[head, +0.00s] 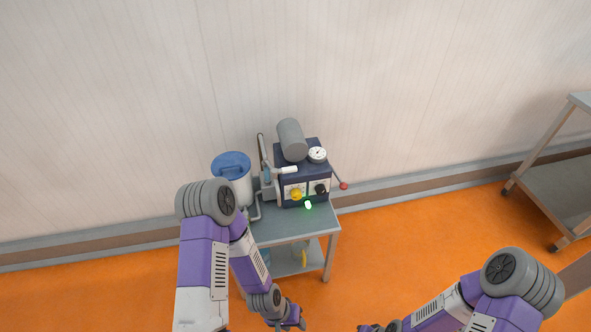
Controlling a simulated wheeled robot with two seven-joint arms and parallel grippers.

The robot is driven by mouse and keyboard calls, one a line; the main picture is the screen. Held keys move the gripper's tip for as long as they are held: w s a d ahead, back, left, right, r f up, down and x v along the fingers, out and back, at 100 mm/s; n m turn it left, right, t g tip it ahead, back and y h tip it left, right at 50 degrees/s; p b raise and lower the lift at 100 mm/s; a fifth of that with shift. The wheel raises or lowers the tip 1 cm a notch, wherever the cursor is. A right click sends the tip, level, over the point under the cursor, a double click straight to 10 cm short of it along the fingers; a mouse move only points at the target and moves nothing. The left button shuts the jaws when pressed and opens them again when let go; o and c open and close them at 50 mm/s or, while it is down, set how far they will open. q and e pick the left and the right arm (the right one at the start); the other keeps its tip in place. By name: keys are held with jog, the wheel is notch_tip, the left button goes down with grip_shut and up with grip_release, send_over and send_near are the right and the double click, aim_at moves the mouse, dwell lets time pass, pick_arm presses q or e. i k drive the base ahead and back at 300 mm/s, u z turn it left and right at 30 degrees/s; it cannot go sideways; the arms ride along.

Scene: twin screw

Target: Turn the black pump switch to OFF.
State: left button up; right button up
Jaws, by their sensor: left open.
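The black pump switch (320,189) is a small dark knob on a light plate on the front of a dark blue machine (308,167), to the right of a yellow knob (296,194). Its exact setting is too small to read. A green light (308,205) glows below the two knobs. My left gripper (294,321) is open at the bottom edge, well below the machine and apart from it. My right gripper (371,327) is mostly cut off by the bottom edge, so its jaws cannot be judged.
The machine stands on a grey cart (285,226) against the wall. A white bucket with a blue lid (233,168) is at its left. A red-ended lever (343,186) sticks out right. Another grey cart (560,180) stands far right. Orange floor between them is clear.

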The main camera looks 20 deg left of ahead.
aim_at(320, 190)
jog(key=u, duration=1.5)
jog(key=i, duration=0.9)
jog(key=z, duration=1.7)
